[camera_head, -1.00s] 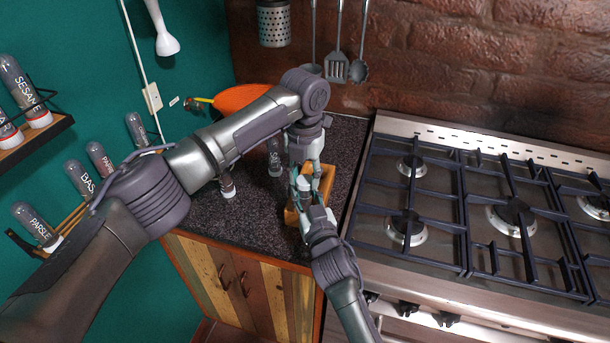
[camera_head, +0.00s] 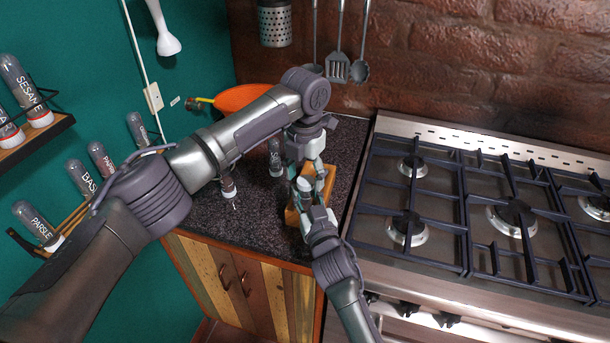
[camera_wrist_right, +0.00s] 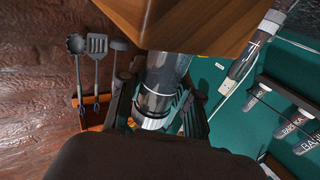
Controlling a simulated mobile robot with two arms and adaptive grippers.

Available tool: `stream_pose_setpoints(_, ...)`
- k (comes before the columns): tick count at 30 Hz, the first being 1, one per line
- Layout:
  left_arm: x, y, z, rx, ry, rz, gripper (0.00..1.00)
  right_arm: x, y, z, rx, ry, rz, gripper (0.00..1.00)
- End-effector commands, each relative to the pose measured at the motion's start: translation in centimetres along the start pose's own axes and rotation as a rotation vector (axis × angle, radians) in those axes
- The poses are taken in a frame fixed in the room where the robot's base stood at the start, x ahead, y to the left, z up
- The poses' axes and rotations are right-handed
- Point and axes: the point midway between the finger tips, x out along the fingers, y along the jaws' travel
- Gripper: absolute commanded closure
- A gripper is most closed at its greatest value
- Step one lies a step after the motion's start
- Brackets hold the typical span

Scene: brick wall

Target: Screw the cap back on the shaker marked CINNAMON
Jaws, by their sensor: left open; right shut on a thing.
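My right gripper (camera_head: 308,208) is shut on a clear shaker body (camera_wrist_right: 163,82) beside the wooden block. The shaker's white ribbed cap (camera_wrist_right: 150,123) sits at its end in the right wrist view, where the scene looks upside down. The pale cap top also shows in the head view (camera_head: 304,184). I cannot read a label on this shaker, nor tell whether the cap is tight. My left gripper (camera_head: 303,172) is open, pointing down right over the cap, with its fingers partly hidden by its wrist.
A wooden block (camera_head: 326,178) stands on the dark counter (camera_head: 255,222). Two more shakers stand left of it, one (camera_head: 228,184) nearer and one (camera_head: 276,160) farther. The gas stove (camera_head: 470,215) lies right. Wall racks hold several labelled shakers.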

Motion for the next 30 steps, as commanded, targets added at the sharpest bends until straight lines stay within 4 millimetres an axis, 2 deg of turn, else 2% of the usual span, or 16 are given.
stream_pose_setpoints(10, -4.1, 0.0, 0.1, 0.000, -0.002, 0.000, 0.36, 0.0, 0.0, 0.0, 0.000, 0.000, 0.000, 1.00)
stream_pose_setpoints(17, -4.4, 0.0, 0.0, 0.000, 0.000, 0.000, 0.36, 0.0, 0.0, 0.0, 0.000, 0.001, 0.000, 1.00)
stream_pose_setpoints(19, -4.3, 0.0, 0.0, -0.001, 0.000, 0.000, 0.40, 0.0, 0.0, 0.0, 0.000, 0.001, 0.000, 1.00)
stream_pose_setpoints(22, -4.4, 0.0, 0.0, -0.030, -0.001, 0.000, 0.40, 0.0, 0.0, 0.0, 0.000, 0.001, 0.000, 1.00)
stream_pose_setpoints(26, -4.5, 0.0, 0.0, -0.179, -0.001, 0.000, 0.40, 0.0, 0.0, 0.0, 0.000, 0.001, 0.000, 1.00)
stream_pose_setpoints(30, -4.7, 0.0, 0.1, -0.486, -0.001, 0.001, 0.40, 0.0, 0.0, -0.1, 0.000, 0.001, 0.000, 1.00)
